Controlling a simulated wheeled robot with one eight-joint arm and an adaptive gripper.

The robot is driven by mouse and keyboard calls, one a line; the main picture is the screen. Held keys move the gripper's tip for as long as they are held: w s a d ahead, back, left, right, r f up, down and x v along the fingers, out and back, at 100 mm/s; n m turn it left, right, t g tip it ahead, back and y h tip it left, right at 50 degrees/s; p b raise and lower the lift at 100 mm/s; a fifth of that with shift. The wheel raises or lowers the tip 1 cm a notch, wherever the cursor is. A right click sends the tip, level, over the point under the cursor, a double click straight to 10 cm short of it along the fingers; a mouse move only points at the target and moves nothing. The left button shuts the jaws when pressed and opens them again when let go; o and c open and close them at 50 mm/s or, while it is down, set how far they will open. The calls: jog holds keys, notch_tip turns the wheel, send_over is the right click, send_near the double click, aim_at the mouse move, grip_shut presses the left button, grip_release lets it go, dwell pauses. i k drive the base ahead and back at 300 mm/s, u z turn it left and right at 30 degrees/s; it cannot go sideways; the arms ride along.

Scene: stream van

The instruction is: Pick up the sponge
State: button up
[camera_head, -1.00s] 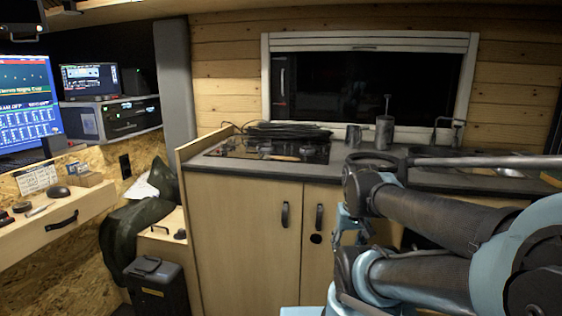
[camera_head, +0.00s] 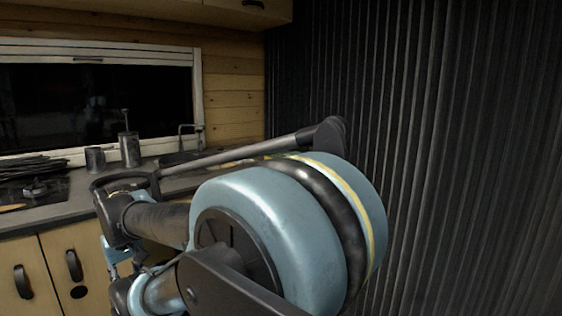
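I cannot make out a sponge in the current head view. My arm fills the lower middle of the picture and covers part of the counter and the sink area. Part of what looks like my gripper (camera_head: 116,250) shows at the lower left, in front of the cabinet doors. Its fingers are too small and too hidden to tell whether they are open or shut. I see nothing held in it.
The dark counter (camera_head: 50,216) runs along the back wall. A dark ribbed curtain (camera_head: 450,150) closes the right side.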

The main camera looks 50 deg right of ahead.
aim_at(275, 156)
jog(key=z, duration=1.3)
jog(key=k, duration=0.85)
jog(key=z, duration=0.7)
jog(key=i, duration=1)
